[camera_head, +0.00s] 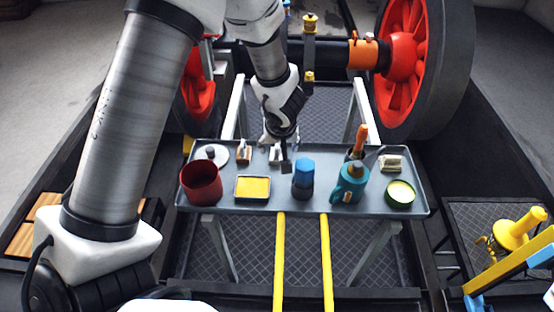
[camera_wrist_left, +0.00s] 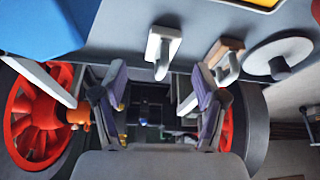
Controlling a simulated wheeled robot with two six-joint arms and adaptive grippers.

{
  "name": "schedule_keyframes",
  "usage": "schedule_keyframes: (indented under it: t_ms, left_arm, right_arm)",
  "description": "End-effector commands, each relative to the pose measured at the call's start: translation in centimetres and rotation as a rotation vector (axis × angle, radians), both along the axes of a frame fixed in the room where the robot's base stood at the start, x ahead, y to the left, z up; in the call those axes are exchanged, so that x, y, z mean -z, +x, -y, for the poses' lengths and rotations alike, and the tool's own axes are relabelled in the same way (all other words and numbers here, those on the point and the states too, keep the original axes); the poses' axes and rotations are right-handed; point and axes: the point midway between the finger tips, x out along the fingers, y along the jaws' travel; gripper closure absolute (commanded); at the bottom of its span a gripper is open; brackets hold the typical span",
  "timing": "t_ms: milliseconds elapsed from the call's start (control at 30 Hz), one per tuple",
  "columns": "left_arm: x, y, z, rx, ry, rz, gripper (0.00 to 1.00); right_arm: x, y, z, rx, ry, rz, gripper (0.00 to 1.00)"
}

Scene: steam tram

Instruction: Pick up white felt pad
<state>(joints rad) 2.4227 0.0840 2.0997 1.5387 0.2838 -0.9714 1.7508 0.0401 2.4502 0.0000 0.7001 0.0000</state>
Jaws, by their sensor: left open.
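A small white pad with a raised grip (camera_head: 275,154) lies on the grey tray table (camera_head: 222,208), near its back edge. I take it for the white felt pad. In the left wrist view the white pad (camera_wrist_left: 163,48) sits above the gap between my fingers, and nothing is gripped. My left gripper (camera_head: 284,160) reaches down from the back over the table, right beside the pad, and partly covers it in the head view. In the left wrist view the left gripper (camera_wrist_left: 160,108) has its two fingers well apart. My right gripper is in neither view.
A wooden-backed block (camera_head: 243,152) and a pale disc with a knob (camera_head: 217,158) lie to the left. A yellow tin (camera_head: 253,188), a red cup (camera_head: 201,184), a blue bottle (camera_head: 303,181), a teal can (camera_head: 351,186) and a green tin (camera_head: 400,194) stand in front and right.

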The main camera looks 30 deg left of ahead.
Motion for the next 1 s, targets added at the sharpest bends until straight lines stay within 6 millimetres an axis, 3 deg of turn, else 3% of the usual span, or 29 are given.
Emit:
schedule_keyframes:
  t_ms: [33, 100, 200, 467, 600, 667, 1000]
  left_arm:
    - [1.5, 0.0, -0.2, -0.001, -0.001, -0.001, 0.28]
    - [2.8, 0.1, -0.6, -0.003, -0.001, 0.001, 0.28]
    - [4.2, 0.6, -1.0, -0.003, 0.000, 0.000, 0.28]
    - [4.1, 0.7, -1.2, -0.001, 0.001, -0.001, 0.28]
    - [4.1, 0.7, -1.2, -0.001, 0.001, -0.001, 0.78]
    - [4.1, 0.7, -1.2, -0.001, 0.001, -0.002, 0.95]
    - [3.7, 0.7, -1.2, -0.001, 0.001, -0.002, 0.96]
  right_arm:
    - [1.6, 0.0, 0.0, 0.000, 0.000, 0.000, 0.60]
    - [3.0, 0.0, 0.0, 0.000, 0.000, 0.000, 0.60]
    - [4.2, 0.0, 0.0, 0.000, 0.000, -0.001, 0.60]
    - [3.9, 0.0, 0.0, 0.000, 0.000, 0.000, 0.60]
    - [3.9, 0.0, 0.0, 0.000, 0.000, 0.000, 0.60]
    - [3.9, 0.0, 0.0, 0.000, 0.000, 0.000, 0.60]
    - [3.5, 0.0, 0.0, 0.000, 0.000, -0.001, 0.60]
